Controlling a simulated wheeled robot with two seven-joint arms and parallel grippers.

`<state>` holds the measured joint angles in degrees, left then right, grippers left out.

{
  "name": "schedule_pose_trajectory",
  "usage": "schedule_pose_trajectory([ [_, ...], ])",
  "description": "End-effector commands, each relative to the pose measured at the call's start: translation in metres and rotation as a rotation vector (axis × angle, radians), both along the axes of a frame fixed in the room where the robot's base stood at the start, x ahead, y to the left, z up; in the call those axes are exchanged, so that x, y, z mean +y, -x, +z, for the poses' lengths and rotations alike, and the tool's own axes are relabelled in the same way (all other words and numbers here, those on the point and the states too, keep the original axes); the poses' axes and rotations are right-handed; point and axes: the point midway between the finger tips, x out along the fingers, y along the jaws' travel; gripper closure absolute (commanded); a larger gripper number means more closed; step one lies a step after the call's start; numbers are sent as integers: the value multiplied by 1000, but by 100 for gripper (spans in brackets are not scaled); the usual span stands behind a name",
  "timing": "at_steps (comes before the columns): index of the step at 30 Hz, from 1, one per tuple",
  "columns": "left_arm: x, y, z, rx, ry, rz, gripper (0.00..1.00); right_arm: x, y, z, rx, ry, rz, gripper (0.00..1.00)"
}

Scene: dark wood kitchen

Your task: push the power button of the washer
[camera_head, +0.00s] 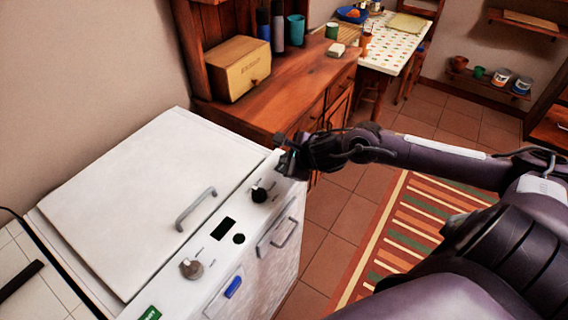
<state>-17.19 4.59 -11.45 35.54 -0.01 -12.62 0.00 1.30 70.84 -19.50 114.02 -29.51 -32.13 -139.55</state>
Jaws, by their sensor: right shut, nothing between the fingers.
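The white washer (141,198) fills the lower left, with its lid shut. Its sloped front panel carries a black knob (259,194), a dark display (223,229), a small round black button (239,239) and a grey-brown knob (191,269). I cannot read which control is the power button. My right gripper (285,160) is shut and empty at the panel's far right end, beyond the black knob. It hides that end of the panel, and I cannot tell whether its tips touch the washer. My left gripper is not in view.
A grey lid handle (196,208) stands up near the panel. A wooden cabinet (290,95) with a bread box (236,70) stands behind the washer. A striped rug (419,233) lies on the tiled floor to the right, under my right arm.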

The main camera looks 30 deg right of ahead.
Motion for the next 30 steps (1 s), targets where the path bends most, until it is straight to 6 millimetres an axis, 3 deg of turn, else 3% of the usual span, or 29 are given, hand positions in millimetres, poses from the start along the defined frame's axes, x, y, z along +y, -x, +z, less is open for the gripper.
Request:
schedule_pose_trajectory([
  [12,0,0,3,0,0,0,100,0,0,8,0,1,1,100],
  [30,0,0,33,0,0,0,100,0,0,63,-1,1,0,100],
])
